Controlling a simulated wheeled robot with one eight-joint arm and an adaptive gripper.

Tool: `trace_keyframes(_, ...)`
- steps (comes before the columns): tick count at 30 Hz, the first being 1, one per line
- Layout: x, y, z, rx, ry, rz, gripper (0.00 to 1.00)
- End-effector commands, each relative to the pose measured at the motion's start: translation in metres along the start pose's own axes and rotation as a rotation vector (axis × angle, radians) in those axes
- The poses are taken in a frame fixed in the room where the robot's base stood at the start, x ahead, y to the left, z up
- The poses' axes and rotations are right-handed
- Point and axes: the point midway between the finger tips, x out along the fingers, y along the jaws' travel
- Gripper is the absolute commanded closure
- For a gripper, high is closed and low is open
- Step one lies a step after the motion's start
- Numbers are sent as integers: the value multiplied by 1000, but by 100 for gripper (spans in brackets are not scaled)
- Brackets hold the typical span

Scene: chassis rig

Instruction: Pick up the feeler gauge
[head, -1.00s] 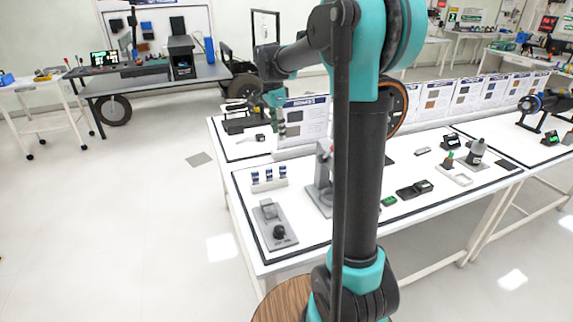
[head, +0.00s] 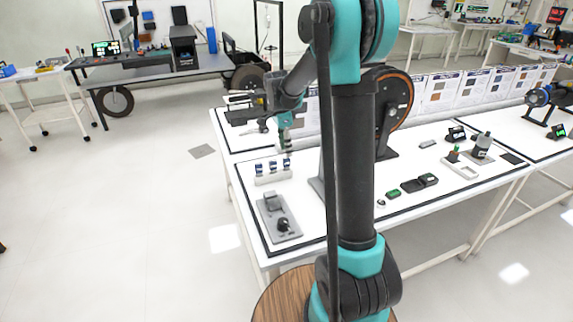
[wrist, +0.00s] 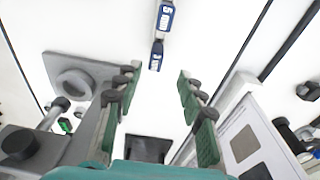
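I cannot tell for sure which thing is the feeler gauge. Several small blue-and-white items (head: 272,166) stand in a row in a white holder (head: 272,178) near the table's left edge. Two blue-and-white items (wrist: 157,55) show in the wrist view, ahead of the fingertips and roughly centred between them. My gripper (head: 286,151) is above the right end of this row in the head view. In the wrist view my gripper (wrist: 158,82) is open, its green-padded fingers wide apart with nothing between them.
A grey plate with a black knob (head: 283,224) lies in front of the holder. Upright panels (head: 437,92) line the table's back. My arm column hides the table's middle.

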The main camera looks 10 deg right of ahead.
Motion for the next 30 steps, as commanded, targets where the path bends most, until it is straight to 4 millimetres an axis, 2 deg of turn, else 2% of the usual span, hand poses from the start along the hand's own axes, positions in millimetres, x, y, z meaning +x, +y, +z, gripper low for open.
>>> trace_keyframes(10,43,7,5,0,0,0,60)
trace_keyframes(20,50,7,5,0,0,0,60)
trace_keyframes(30,50,7,6,0,0,0,100)
